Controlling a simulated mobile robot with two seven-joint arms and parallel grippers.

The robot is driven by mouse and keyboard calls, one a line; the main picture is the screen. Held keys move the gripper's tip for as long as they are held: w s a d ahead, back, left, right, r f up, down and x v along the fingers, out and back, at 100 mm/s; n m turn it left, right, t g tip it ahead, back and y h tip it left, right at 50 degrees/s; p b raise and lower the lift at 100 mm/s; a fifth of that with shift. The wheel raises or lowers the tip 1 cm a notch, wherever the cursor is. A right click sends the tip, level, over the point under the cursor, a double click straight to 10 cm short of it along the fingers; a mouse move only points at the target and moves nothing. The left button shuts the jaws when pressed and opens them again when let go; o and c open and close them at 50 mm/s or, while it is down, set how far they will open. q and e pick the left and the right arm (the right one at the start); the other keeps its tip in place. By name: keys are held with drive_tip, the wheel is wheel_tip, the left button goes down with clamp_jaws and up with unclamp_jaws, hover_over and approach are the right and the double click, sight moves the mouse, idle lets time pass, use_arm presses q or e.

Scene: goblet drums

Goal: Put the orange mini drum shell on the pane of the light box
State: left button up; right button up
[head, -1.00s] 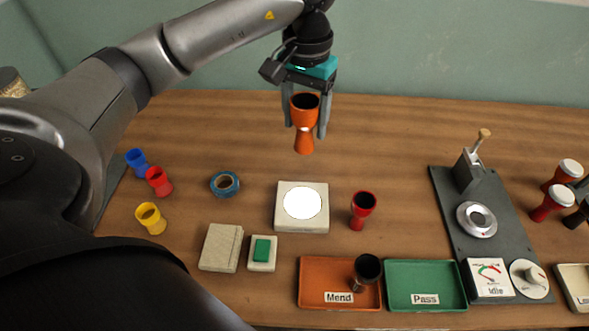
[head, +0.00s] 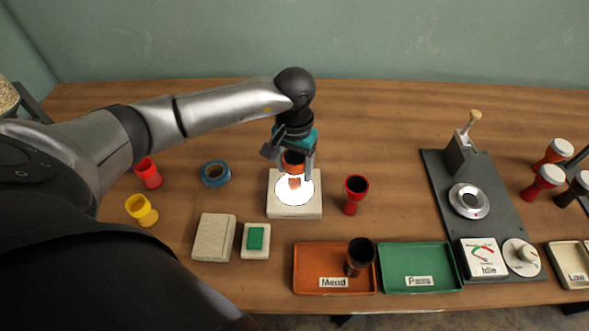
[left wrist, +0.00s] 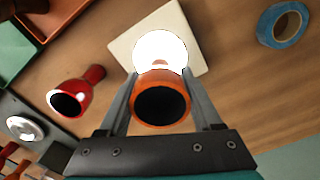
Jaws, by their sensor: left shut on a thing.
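The orange mini drum shell (head: 293,161) is upright between the fingers of my left gripper (head: 291,172), which is shut on it. In the left wrist view the shell's dark open mouth (left wrist: 161,104) faces the camera, with a finger on each side. The light box (head: 296,211) is a pale square block with a glowing round pane (head: 300,192). The shell's narrow lower end overlaps the pane in the head view. I cannot tell whether it touches the pane. The light box also shows in the left wrist view (left wrist: 124,46). My right gripper is not in view.
A red shell (head: 355,194) stands close to the right of the light box. Blue tape (head: 215,173) lies to its left. In front are a box with a green button (head: 256,238), the Mend tray (head: 308,277) holding a black shell (head: 359,256), and the Pass tray (head: 420,266).

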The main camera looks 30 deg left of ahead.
use_arm(q)
drive_tip(key=shift+f, duration=0.6)
drive_tip(key=shift+f, duration=0.1)
drive_tip(key=o, duration=1.4)
wheel_tip(320, 180, up, 12)
drive_tip(key=shift+r, duration=0.15)
